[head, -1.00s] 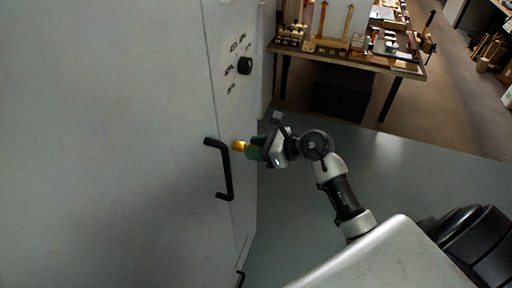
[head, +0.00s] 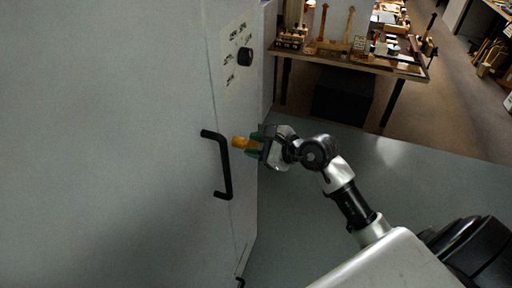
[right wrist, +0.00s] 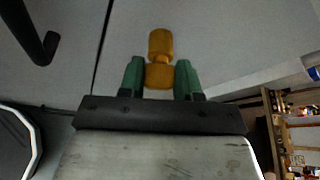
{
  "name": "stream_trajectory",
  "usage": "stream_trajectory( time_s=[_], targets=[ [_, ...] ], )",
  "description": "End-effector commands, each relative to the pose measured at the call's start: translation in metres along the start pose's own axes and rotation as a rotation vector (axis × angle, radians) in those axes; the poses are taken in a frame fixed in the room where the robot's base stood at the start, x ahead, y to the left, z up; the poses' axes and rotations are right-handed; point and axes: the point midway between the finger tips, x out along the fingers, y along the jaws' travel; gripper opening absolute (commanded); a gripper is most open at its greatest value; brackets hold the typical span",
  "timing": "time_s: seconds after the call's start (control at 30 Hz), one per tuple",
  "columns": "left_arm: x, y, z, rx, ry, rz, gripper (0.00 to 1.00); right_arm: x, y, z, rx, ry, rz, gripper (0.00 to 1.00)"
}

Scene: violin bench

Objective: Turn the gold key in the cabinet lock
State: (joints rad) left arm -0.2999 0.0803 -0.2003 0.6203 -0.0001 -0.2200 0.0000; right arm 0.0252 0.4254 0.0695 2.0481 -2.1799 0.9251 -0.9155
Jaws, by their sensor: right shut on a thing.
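The gold key (head: 240,142) sticks out from the grey cabinet front (head: 120,150), just right of the black door handle (head: 226,168). In the right wrist view the gold key (right wrist: 160,52) shows a round-edged outer part, a narrow neck and a part between the green fingers. My right gripper (head: 254,143) is shut on the key; its fingertips also show in the right wrist view (right wrist: 160,80). The lock itself is hidden behind the key. My left gripper is not in view.
A black knob (head: 245,56) on a marked plate sits above the key. The black handle also shows at upper left in the right wrist view (right wrist: 40,38). A workbench (head: 350,62) with tools and violin parts stands behind. The grey floor right of the cabinet is clear.

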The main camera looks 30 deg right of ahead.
Motion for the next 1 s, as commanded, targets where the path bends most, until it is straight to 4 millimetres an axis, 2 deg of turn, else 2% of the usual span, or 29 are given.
stream_trajectory(
  time_s=[0.33,1.0],
  targets=[
    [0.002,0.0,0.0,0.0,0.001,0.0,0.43,0.0,0.001,-0.002,-0.009,0.003,-0.001,0.14],
    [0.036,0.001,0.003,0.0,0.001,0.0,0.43,0.001,0.005,-0.004,-0.237,0.003,-0.095,0.14]
  ],
)
